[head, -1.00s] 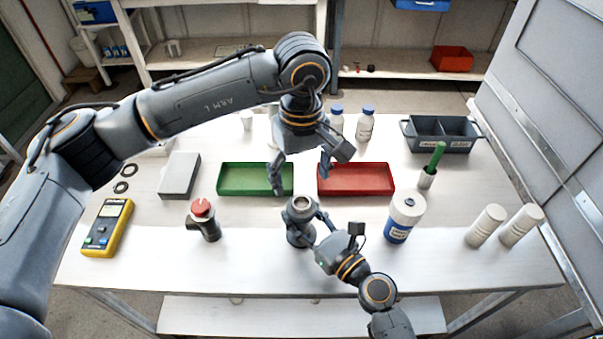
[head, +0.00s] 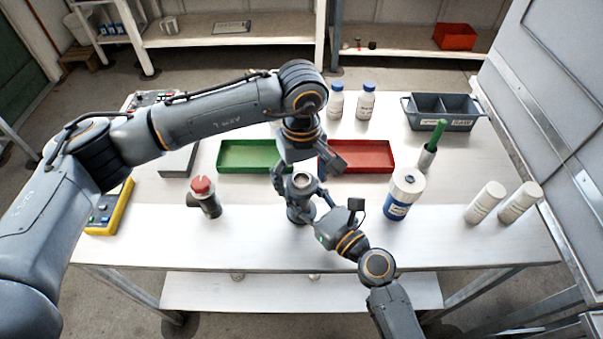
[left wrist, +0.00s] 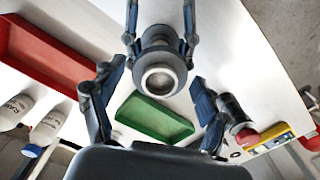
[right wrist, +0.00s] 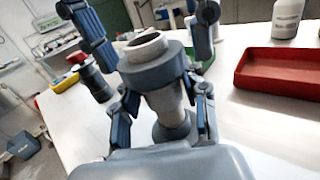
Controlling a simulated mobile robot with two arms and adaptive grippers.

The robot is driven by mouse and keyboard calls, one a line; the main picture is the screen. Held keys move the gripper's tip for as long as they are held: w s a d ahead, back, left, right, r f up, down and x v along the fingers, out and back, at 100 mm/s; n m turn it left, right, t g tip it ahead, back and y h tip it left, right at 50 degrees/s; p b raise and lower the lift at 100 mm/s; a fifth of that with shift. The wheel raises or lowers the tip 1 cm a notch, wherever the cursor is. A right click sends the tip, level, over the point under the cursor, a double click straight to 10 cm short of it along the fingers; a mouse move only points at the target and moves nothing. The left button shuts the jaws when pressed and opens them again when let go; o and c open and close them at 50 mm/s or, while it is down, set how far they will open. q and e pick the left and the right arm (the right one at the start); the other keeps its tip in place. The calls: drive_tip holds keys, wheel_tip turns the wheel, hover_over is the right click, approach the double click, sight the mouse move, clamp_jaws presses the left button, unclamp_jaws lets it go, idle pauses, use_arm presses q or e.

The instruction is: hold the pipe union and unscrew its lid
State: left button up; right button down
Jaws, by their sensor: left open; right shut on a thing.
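The pipe union (head: 301,210) stands upright near the table's front edge, a dark grey body with a wide collar and a pale ring at its open top. In the left wrist view its round top (left wrist: 160,79) lies between my left fingers. My left gripper (head: 298,178) is open just above and around the top, pointing down, its fingers apart from the collar. My right gripper (right wrist: 163,112) is shut on the union's body below the collar, from the front right. Its fingers also show in the left wrist view (left wrist: 160,28).
A red-topped dark fitting (head: 205,198) stands to the left, a blue-and-white jar (head: 405,194) to the right. Green (head: 245,167) and red (head: 357,169) trays lie behind. A yellow meter (head: 111,208) is partly behind my left arm. White cylinders (head: 485,202) stand at far right.

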use_arm(q)
drive_tip(key=c, duration=1.2)
drive_tip(key=n, duration=0.9)
drive_tip(key=shift+n, duration=0.4)
drive_tip(key=n, duration=0.3)
drive_tip(key=shift+n, duration=0.4)
drive_tip(key=n, duration=0.3)
drive_tip(key=shift+n, duration=0.4)
drive_tip(key=n, duration=0.3)
drive_tip(key=shift+n, duration=0.4)
drive_tip(key=n, duration=0.5)
drive_tip(key=shift+r, duration=0.25)
